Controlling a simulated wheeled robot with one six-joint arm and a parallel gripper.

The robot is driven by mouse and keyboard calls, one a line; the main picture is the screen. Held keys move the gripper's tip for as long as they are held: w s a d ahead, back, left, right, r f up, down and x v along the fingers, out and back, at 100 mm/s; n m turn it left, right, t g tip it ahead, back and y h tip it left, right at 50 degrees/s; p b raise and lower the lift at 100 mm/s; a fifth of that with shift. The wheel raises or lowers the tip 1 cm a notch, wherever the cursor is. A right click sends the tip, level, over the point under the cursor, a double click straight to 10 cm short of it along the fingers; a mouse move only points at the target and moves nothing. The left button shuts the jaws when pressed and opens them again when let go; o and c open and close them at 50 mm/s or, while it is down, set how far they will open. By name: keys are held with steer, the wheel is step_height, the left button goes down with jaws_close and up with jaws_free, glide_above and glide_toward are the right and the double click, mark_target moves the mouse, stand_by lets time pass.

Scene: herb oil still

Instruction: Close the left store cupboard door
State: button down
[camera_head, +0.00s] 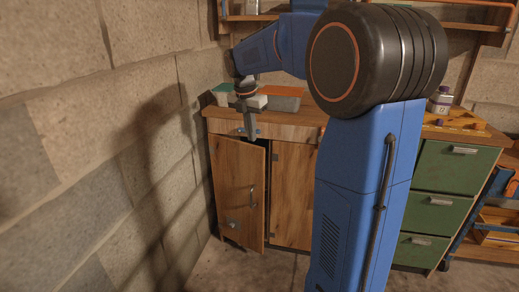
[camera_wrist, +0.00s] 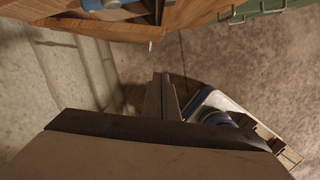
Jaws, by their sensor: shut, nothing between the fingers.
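The left store cupboard door (camera_head: 238,190) is plain wood, in the head view below the worktop at left. It stands ajar: its right edge is swung out toward me, with a dark gap beside it. The right door (camera_head: 292,195) looks closed. My gripper (camera_head: 250,136) points down, shut and empty, around the door's top edge height; whether it touches the door or drawer front cannot be told. In the wrist view my shut fingers (camera_wrist: 161,93) hang over the floor, with wooden cupboard parts (camera_wrist: 190,14) above.
A stone block wall (camera_head: 100,130) stands close on the left. Boxes (camera_head: 282,98) lie on the worktop. A green drawer unit (camera_head: 442,200) stands at right, with a bottle (camera_head: 440,101) above it. My arm hides the middle. Floor (camera_head: 285,268) before the doors is clear.

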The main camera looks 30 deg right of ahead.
mark_target(260, 149)
steer(key=shift+t+h, duration=0.3)
steer(key=x, duration=0.3)
steer(key=d+x, duration=0.1)
steer(key=x, duration=0.6)
steer(key=shift+w+d, duration=0.35)
steer(key=shift+w, duration=0.1)
steer(key=shift+w+d, duration=0.4)
steer(key=shift+d, duration=0.25)
steer(key=shift+d, duration=0.15)
steer(key=w+d, duration=0.2)
steer(key=d, duration=0.1)
steer(key=w+d, duration=0.1)
steer(key=d, duration=0.1)
